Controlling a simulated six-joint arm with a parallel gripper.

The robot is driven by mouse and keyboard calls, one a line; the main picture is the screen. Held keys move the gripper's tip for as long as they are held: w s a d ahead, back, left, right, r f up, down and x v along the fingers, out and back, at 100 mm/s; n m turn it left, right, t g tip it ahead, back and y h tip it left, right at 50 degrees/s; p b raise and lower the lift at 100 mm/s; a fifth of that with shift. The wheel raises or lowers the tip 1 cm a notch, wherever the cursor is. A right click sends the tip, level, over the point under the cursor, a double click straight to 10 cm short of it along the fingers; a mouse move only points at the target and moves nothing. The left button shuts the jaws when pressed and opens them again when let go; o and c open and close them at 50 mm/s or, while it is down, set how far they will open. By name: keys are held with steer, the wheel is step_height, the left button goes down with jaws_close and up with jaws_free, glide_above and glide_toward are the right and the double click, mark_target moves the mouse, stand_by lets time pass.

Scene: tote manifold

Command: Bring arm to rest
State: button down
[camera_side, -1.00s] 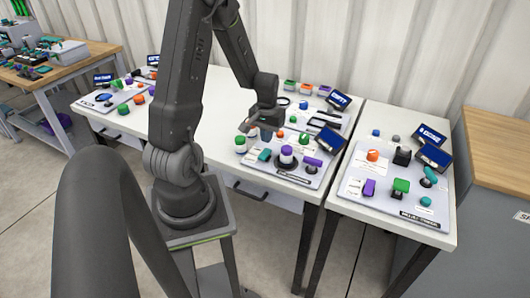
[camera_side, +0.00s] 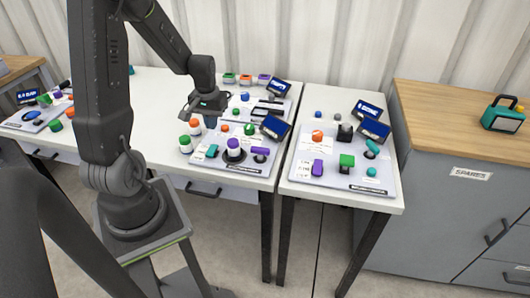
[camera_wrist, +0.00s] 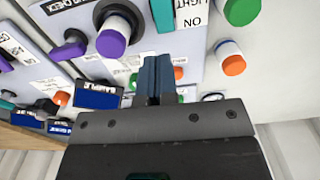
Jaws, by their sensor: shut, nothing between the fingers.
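My gripper (camera_side: 186,112) is shut and empty. It hangs in the air over the left part of the middle control panel, close to the orange-topped and green-topped cylinders. In the wrist view the two blue-grey fingertips (camera_wrist: 156,72) are together with nothing between them. Beyond them lies the panel with a white-and-purple knob (camera_wrist: 115,32). The same knob (camera_side: 234,147) shows in the side view. The fingers hide part of the panel. My arm reaches from its pedestal over the table.
The middle panel (camera_side: 221,165) carries buttons, switches and a tilted display (camera_side: 275,127). An orange-topped cylinder (camera_side: 194,125) and a green-topped cylinder (camera_side: 185,143) stand at its left. Another panel (camera_side: 330,178) lies right. A teal case (camera_side: 503,114) stands on the cabinet. Bare table lies left of the middle panel.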

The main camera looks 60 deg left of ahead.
steer(key=w+d+r+m+t+y, duration=0.1)
steer(key=d+r+m+t, duration=0.3)
steer(key=d+r, duration=1)
steer(key=s+d+r+m, duration=0.2)
steer(key=s+d, duration=0.1)
steer(key=d, duration=0.2)
steer(key=s+d+r+m+t+h, duration=0.1)
steer(key=s+d+r+m, duration=0.1)
steer(key=s+d, duration=0.2)
steer(key=shift+d+r+m, duration=0.4)
steer(key=shift+d, duration=0.85)
steer(key=w+a+f+n+g, duration=0.2)
steer(key=a+f+n, duration=0.2)
steer(key=a, duration=0.8)
steer(key=w+a+f+n+g, duration=0.1)
steer(key=a+f+n+g, duration=0.2)
steer(key=a+f+n, duration=0.2)
steer(key=a+f, duration=0.3)
steer(key=a, duration=0.4)
steer(key=shift+w+f, duration=0.2)
steer(key=shift+w, duration=0.2)
